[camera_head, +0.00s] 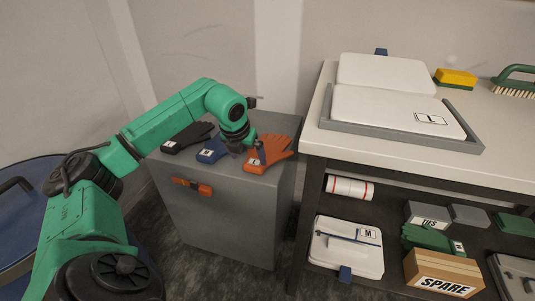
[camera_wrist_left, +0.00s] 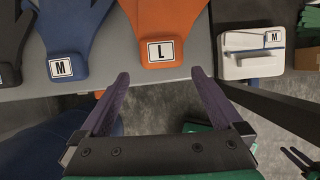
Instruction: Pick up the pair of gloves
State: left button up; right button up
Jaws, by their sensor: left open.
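Three gloves lie on top of a grey cabinet (camera_head: 225,215): a black glove (camera_head: 190,138), a blue glove (camera_head: 208,155) and an orange glove (camera_head: 279,149). In the left wrist view the orange glove (camera_wrist_left: 168,20) has an L label on its cuff, and the blue glove (camera_wrist_left: 72,25) has an M label. A black glove (camera_wrist_left: 8,75) is cut off at the left edge. My left gripper (camera_head: 249,152) is open and empty over the cabinet top. In the left wrist view its fingertips (camera_wrist_left: 160,74) lie either side of the orange cuff's lower end; contact cannot be told.
A bench (camera_head: 485,170) stands at right with a grey tray (camera_head: 400,137) of white items, a yellow sponge (camera_head: 456,76) and a green brush (camera_head: 515,72). Its lower shelf holds boxes, a white roll (camera_head: 349,189) and an M-labelled case (camera_head: 345,255). A blue drum (camera_head: 25,185) stands at left.

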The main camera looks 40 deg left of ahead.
aim_at(253, 165)
pick_arm(q)
jog(key=x, duration=0.2)
jog(key=b+x, duration=0.1)
jog(key=x, duration=0.2)
jog(key=shift+w+f, duration=0.25)
jog(key=shift+w, duration=0.1)
jog(key=shift+s+r, duration=0.1)
jog(key=shift+c, duration=0.9)
jog(key=c, duration=1)
pick_arm(e)
jog(key=r, duration=0.2)
jog(key=shift+s+a+r, duration=0.1)
jog(key=shift+s+r, duration=0.1)
jog(key=shift+r, duration=0.2)
pick_arm(q)
jog(key=shift+r, duration=0.1)
